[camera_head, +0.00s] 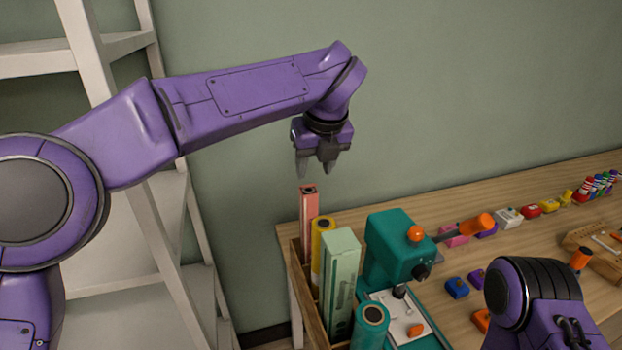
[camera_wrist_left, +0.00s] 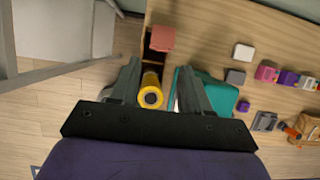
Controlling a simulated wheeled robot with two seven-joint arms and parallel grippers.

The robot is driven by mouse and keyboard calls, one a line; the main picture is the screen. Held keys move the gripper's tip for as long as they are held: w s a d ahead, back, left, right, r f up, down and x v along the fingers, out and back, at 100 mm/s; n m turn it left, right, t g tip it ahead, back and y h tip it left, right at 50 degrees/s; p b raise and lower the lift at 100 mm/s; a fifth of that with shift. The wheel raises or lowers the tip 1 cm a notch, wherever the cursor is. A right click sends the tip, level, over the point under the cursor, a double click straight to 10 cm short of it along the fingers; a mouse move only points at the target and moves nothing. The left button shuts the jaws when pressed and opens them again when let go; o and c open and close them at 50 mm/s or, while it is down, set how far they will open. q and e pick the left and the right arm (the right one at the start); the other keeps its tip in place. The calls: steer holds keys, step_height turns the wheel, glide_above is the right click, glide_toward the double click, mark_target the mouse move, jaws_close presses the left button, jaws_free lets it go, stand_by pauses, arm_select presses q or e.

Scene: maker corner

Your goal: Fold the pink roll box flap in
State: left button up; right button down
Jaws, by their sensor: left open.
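The pink roll box (camera_head: 309,215) stands upright at the far end of a wooden rack (camera_head: 299,270). A dark opening shows in its top in the head view; its flap is too small to make out there. In the left wrist view the pink box (camera_wrist_left: 161,38) shows from above, just beyond the fingers. My left gripper (camera_head: 315,172) is open and empty, pointing down a little above the box top and apart from it. In the left wrist view the open fingers (camera_wrist_left: 158,76) frame a yellow roll. My right gripper is out of view; only part of that arm shows.
The yellow roll (camera_head: 322,245), a pale green box (camera_head: 341,270) and a teal roll (camera_head: 371,322) stand near the pink box. A teal machine (camera_head: 395,245) is to the right on the wooden table (camera_head: 455,300). White shelving (camera_head: 150,260) stands at left.

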mark_target(311, 194)
arm_select(q)
steer(key=x, duration=0.5)
steer(key=shift+w+d+f, duration=0.15)
steer(key=shift+w, duration=0.15)
steer(key=shift+f, duration=0.3)
steer(key=c, duration=0.7)
steer(key=f+t+b, duration=0.1)
steer(key=b, duration=0.3)
steer(key=shift+s+f, duration=0.15)
steer(key=shift+c, duration=0.2)
steer(key=shift+r, duration=0.25)
steer(key=shift+s+r, duration=0.1)
steer(key=o, duration=0.7)
steer(key=shift+y, duration=0.3)
